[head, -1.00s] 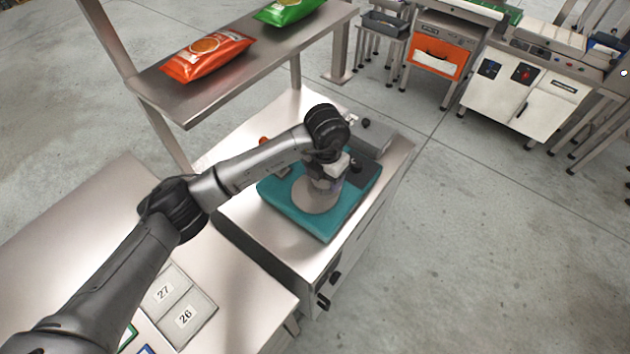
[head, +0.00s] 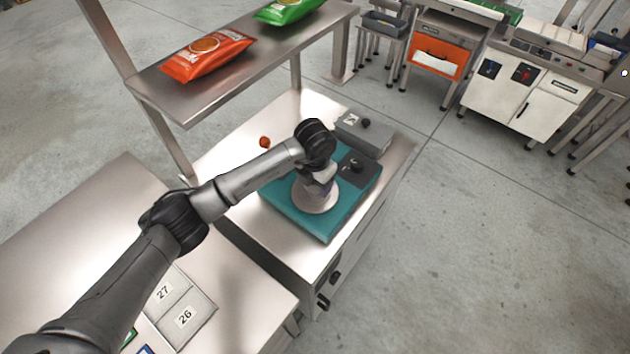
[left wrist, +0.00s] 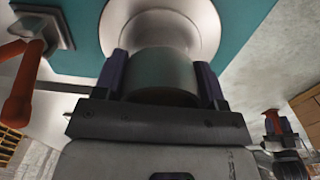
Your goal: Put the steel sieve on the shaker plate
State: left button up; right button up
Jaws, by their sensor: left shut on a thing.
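My left gripper (head: 317,184) is over the teal shaker housing (head: 322,232). It is shut on the steel sieve, a plain grey cylinder (left wrist: 160,72) between its two dark fingers in the left wrist view. The round pale shaker plate (head: 315,203) shows directly below the gripper; in the left wrist view its rim (left wrist: 116,18) shows beyond the sieve. The sieve overlaps the plate in both views, and I cannot tell whether they touch. In the head view the wrist hides most of the sieve.
A grey box (head: 362,136) stands behind the shaker on the steel bench. A red knob (head: 265,142) is at its back left. A shelf (head: 200,100) holds a red bag (head: 207,55) and a green bag (head: 288,11). Bare floor lies to the right.

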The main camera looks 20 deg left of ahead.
pick_arm(q)
jog(key=shift+f, duration=0.1)
jog(key=o, duration=1.1)
jog(key=shift+o, duration=0.2)
notch_tip(320, 180, up, 12)
jog(key=shift+r, duration=0.15)
